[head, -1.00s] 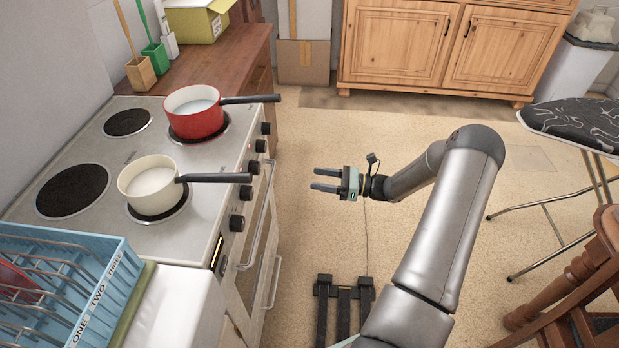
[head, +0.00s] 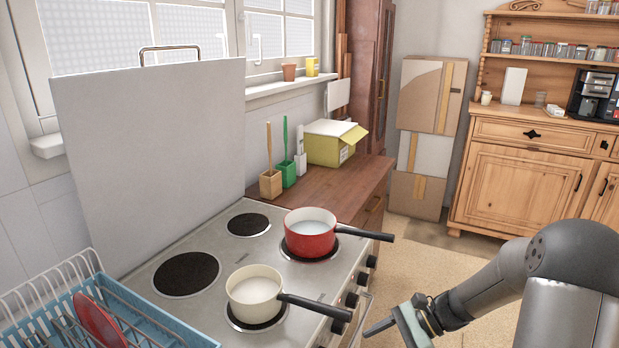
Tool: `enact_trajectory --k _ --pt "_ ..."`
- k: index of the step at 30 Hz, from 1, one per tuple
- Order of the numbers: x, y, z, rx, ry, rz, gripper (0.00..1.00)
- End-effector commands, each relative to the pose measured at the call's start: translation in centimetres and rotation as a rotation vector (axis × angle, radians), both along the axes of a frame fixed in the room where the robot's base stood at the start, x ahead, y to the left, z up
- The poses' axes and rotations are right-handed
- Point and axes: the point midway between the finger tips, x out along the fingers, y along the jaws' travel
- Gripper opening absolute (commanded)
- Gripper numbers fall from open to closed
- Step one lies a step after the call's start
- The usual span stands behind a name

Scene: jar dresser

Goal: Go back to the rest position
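My gripper (head: 382,330) is at the bottom edge of the head view, to the right of the stove front. One dark finger shows, set near the upper end of the pale green palm; the other is cut off by the frame. The wide finger spacing looks open, and nothing shows in its grasp. My grey arm reaches in from the lower right. The gripper is apart from the red pot (head: 310,240) and the cream pot (head: 254,297), which stand on the stove (head: 215,263).
The black pot handles stick out past the stove front, near my gripper. A blue dish rack (head: 170,330) is at lower left. A wooden dresser (head: 520,185) with jars stands at the back right, with cardboard (head: 418,197) beside it. Floor (head: 410,275) between is clear.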

Motion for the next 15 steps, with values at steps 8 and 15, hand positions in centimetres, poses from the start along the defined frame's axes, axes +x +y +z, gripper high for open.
enact_trajectory --k 8,15 --pt "-10.4 3.6 7.2 -0.452 -0.329 0.598 0.60" --pt "-17.1 3.0 11.0 -0.702 -0.620 1.028 0.60"
